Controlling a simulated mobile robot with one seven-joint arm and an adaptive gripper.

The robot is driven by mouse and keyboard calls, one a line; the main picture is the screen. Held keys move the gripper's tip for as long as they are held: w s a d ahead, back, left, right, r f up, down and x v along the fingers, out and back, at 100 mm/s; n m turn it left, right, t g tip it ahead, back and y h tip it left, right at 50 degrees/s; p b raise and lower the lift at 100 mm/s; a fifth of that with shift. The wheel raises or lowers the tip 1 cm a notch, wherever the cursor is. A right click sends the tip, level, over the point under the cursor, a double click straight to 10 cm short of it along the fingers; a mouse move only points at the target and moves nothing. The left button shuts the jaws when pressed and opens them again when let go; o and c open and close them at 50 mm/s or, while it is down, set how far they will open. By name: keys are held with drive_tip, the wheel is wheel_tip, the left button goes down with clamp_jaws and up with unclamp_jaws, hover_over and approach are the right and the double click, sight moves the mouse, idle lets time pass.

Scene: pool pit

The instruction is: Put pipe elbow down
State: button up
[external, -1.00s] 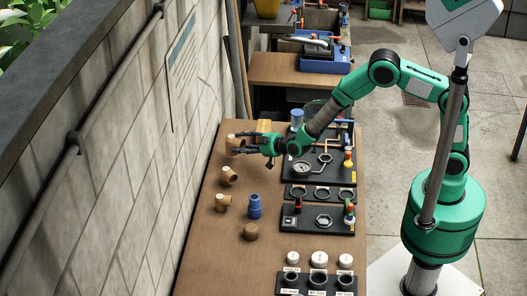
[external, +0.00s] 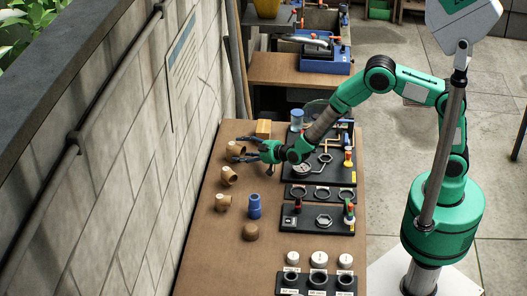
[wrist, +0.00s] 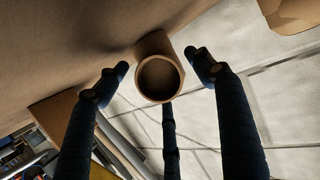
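A tan pipe elbow (external: 236,147) is at the far left of the workbench (external: 205,245), by the wall. My gripper (external: 240,153) is beside it, reaching in from the right. In the wrist view the elbow's round open end (wrist: 158,77) faces me, between the dark fingers of my gripper (wrist: 157,62). The fingers are spread, with gaps seen between the side fingertips and the elbow. The third finger runs up below it. The elbow looks to be at the bench surface, but its contact underneath is hidden.
More tan fittings (external: 229,175) (external: 223,202), a blue fitting (external: 254,206) and a brown round piece (external: 250,232) stand nearer. A yellow block (external: 263,127) lies behind. Black panels with a gauge (external: 303,169) and valves fill the right side. The bench's near left is clear.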

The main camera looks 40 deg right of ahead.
drive_tip(key=shift+r, duration=0.15)
drive_tip(key=shift+s+d+r, duration=0.1)
drive_tip(key=shift+s+r, duration=0.1)
drive_tip(key=shift+s, duration=0.2)
drive_tip(key=p+v, duration=0.2)
drive_tip(key=v, duration=0.9)
drive_tip(key=shift+s, duration=0.1)
idle(0.8)
